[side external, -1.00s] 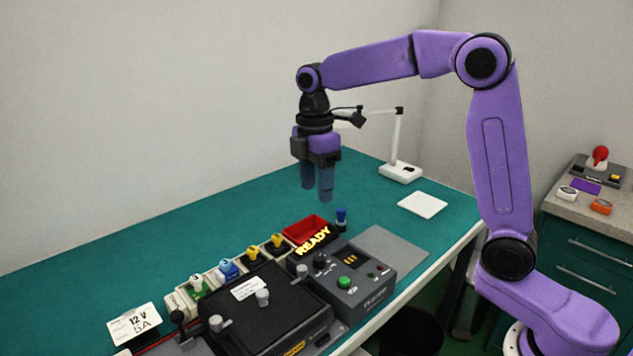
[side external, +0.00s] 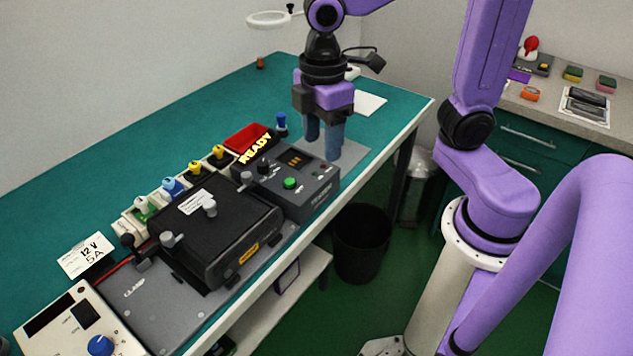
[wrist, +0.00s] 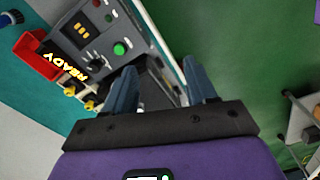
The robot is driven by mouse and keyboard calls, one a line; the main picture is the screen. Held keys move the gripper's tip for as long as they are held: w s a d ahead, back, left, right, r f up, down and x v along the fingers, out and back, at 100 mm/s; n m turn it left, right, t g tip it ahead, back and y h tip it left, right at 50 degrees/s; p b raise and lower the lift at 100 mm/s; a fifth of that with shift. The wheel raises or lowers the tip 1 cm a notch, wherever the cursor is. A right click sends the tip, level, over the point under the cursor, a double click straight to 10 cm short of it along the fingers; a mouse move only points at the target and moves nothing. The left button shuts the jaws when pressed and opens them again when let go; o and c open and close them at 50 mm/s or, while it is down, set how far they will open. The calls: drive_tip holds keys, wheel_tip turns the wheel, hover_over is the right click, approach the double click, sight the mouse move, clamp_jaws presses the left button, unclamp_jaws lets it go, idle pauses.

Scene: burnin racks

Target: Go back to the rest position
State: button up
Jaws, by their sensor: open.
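My gripper (side external: 323,140) hangs pointing down above the back right of the bench, close to the grey control box (side external: 300,185) with the green button. Its two blue-grey fingers are apart with nothing between them. In the wrist view my gripper (wrist: 165,88) also shows open and empty, with the bench edge and green floor beyond the fingers. The black clamp fixture (side external: 215,235) is closed, its lid down, in front of the control box. A lit READY sign (side external: 255,147) stands behind the box.
A red bin (side external: 247,137) and a row of coloured plugs (side external: 172,187) line the fixture's back. A power supply (side external: 75,325) sits at the front left. A black waste bin (side external: 362,243) stands on the floor. The bench's back left is clear.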

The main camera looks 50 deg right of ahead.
drive_tip(key=s+d+f, duration=0.2)
drive_tip(key=s, duration=0.4)
drive_tip(key=s+d+f+m, duration=0.1)
drive_tip(key=s+d+f, duration=0.1)
drive_tip(key=s, duration=0.5)
drive_tip(key=shift+d, duration=0.5)
